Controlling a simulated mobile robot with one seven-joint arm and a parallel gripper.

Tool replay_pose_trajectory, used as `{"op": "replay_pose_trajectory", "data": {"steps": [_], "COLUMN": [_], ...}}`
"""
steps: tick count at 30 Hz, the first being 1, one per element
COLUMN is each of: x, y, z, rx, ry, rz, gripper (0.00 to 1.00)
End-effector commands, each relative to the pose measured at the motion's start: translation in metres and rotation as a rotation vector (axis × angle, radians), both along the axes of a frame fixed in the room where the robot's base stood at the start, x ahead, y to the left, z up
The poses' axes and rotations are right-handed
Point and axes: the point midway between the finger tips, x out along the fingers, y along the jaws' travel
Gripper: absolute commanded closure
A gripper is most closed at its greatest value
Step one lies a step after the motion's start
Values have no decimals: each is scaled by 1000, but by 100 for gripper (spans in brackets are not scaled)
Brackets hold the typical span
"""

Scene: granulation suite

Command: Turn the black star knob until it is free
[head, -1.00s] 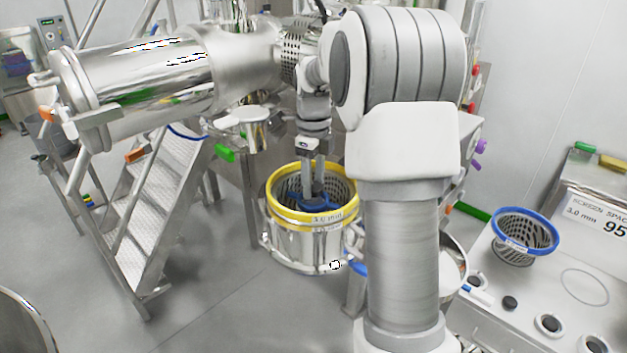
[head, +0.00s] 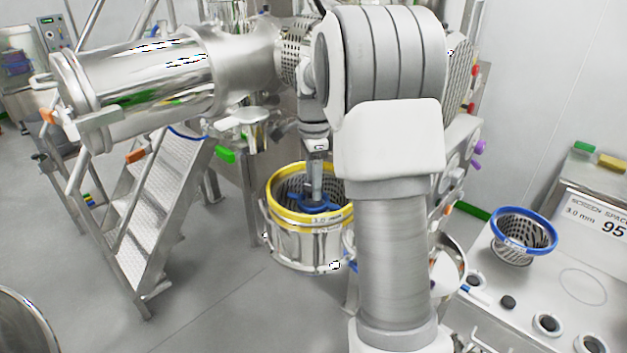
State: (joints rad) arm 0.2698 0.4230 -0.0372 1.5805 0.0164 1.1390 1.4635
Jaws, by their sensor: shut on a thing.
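The steel mill housing (head: 305,250) stands with a yellow-rimmed perforated screen (head: 290,222) in its top, labelled 3.0 mm. A blue part (head: 316,205) lies at the middle inside the screen. My gripper (head: 316,196) points straight down into the screen, its fingertips at this blue part. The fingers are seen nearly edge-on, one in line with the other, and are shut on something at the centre. The black star knob is too hidden by the fingers to make out; its place fits the centre where they close.
A blue-rimmed screen (head: 524,232) stands on the bench (head: 590,255) at the right, beside a screen spacing sign. Steel steps (head: 150,215) stand left of the mill. A large horizontal steel cylinder (head: 150,72) hangs above.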

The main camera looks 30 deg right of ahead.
Motion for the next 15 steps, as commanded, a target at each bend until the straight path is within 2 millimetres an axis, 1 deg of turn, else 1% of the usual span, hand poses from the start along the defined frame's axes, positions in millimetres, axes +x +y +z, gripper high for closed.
{"op": "replay_pose_trajectory", "data": {"steps": [15], "x": [1], "y": [0], "z": [1], "rx": [0], "ry": [-3], "rz": [490], "gripper": [98]}}
